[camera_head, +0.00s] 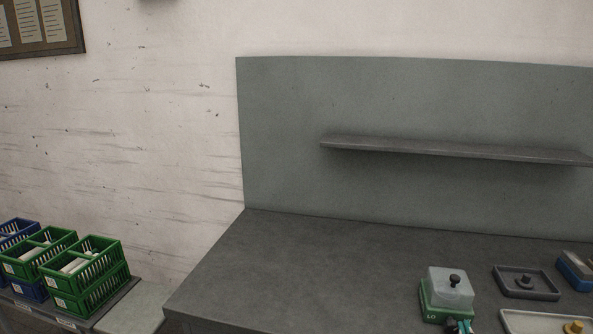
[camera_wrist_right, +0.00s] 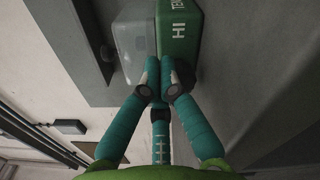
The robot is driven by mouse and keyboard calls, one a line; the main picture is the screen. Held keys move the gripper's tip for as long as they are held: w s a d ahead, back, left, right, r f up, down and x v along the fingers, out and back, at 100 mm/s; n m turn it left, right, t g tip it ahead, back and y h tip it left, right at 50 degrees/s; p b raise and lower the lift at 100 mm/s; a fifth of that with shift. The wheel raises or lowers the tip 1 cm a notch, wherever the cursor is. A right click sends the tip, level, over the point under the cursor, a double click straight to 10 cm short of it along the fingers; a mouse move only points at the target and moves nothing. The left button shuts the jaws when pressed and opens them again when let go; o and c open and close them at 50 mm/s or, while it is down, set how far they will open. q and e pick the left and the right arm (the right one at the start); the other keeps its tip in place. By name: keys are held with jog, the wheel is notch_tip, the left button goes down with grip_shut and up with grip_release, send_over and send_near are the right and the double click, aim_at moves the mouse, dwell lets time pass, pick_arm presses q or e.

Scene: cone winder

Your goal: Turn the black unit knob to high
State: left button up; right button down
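A small unit stands near the front of the grey table in the head view. It has a green base (camera_head: 430,300) marked LO at its front left and a pale block on top. My left gripper is not in view.
Right of the unit lie a dark tray (camera_head: 505,288) with a black knobbed piece, a blue container (camera_head: 572,277) and a cream tray (camera_head: 520,322) with a yellow piece. A shelf (camera_head: 450,150) crosses the back panel. The table's left part is clear. Green crates (camera_head: 95,295) stand far left.

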jog(key=shift+a+f, duration=0.2)
jog(key=shift+f, duration=0.1)
jog(key=shift+d+f+b, duration=0.1)
jog(key=shift+f+b, duration=0.2)
jog(key=shift+b, duration=0.2)
jog(key=shift+s, duration=0.1)
jog(key=shift+d+r, duration=0.25)
jog(key=v, duration=0.6)
jog(key=shift+d+r+p, duration=0.2)
jog(key=shift+d+p, duration=0.05)
jog(key=shift+p, duration=0.05)
